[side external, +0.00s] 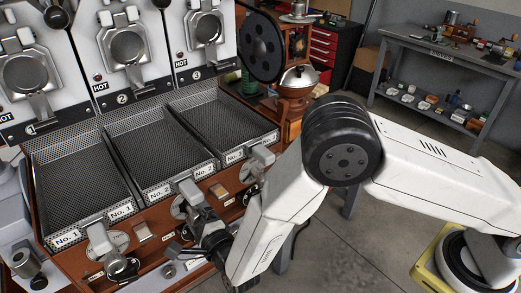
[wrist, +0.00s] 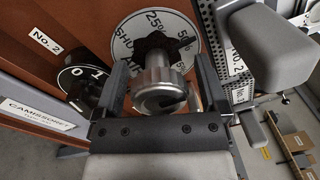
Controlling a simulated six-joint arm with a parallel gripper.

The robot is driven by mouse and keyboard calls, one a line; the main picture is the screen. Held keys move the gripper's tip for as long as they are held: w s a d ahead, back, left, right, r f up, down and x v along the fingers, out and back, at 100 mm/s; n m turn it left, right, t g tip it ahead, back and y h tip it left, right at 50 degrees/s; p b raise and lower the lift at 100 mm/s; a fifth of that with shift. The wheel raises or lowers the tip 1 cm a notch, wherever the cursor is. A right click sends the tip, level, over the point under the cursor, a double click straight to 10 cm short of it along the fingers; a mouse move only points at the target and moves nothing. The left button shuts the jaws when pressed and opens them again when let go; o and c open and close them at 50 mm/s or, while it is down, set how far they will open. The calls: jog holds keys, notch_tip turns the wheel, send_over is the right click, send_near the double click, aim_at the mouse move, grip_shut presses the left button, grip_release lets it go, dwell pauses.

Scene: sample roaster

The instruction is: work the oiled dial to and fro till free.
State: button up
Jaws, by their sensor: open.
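A round grey dial plate (wrist: 133,42) with "SHUT", "25%" and "50%" markings shows in the wrist view on the brown panel. A dark piece and a bright metal knob (wrist: 158,84) stand out from its middle. My gripper (wrist: 161,68) is open, one finger on each side of the knob. I cannot tell whether either finger touches it. In the side view my gripper (side external: 196,228) is at the front panel below the No. 2 tray, and hides much of the dial there. No oil can be made out.
A small black 0/1 switch (wrist: 82,88) sits left of the dial in the wrist view. A grey block-shaped handle (wrist: 268,48) juts out at right. Perforated trays (side external: 150,143) lie above the panel, under the roaster drums (side external: 126,46).

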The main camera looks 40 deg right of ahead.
jog(key=shift+s, duration=0.15)
jog(key=s, duration=0.7)
jog(key=shift+s+f, duration=0.2)
jog(key=shift+s, duration=0.05)
jog(key=shift+a, duration=0.15)
